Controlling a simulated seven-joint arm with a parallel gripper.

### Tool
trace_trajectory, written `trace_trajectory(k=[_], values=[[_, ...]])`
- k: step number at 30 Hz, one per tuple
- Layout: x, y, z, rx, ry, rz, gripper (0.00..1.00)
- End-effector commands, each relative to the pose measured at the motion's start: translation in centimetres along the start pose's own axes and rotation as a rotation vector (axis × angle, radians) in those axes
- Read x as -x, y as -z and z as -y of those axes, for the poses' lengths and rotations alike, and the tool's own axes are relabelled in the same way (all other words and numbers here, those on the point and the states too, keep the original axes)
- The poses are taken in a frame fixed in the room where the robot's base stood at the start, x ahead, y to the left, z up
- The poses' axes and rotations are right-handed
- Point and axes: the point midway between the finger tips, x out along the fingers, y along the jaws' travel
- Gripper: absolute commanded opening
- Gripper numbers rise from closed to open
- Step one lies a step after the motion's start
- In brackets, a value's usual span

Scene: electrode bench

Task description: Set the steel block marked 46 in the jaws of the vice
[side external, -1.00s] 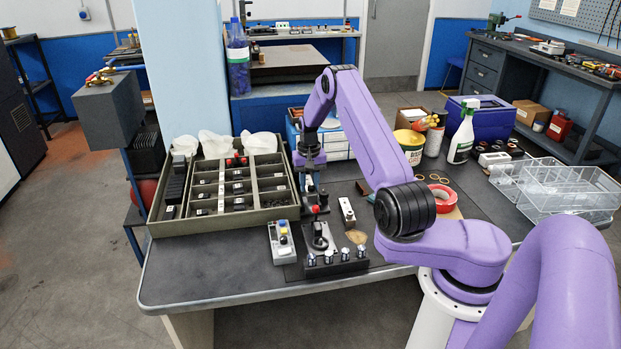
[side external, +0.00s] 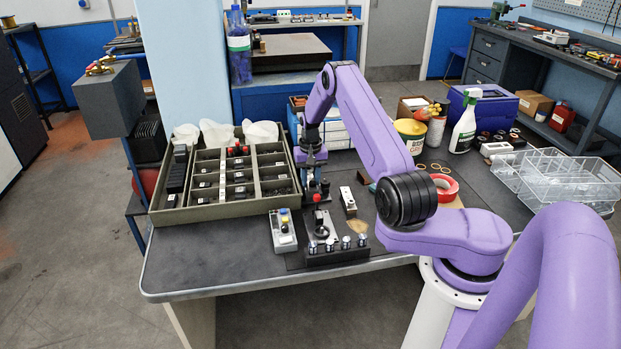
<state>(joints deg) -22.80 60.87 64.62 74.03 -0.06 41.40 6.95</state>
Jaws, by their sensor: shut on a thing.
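My gripper (side external: 314,172) points down at the right side of the divided tray, over the dark bench mat. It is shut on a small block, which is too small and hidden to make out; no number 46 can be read. A small dark fixture (side external: 324,189) stands just below the gripper. It may be the vice, but its jaws cannot be made out. I cannot tell whether the held block touches it.
A grey-green divided tray (side external: 219,213) holds several dark and light blocks, left of my gripper. In front stand a red-knobbed lever (side external: 318,199), a row of silver knobs (side external: 346,243) and a grey switch box (side external: 283,239). Red tape (side external: 447,187) lies right. The bench's front-left is clear.

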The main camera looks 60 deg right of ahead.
Motion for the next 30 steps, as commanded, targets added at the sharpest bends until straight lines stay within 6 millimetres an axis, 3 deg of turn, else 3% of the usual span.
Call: trace_trajectory(k=[30], values=[[-1.0, 0.1, 0.0, 0.000, 0.000, -0.002, 0.00]])
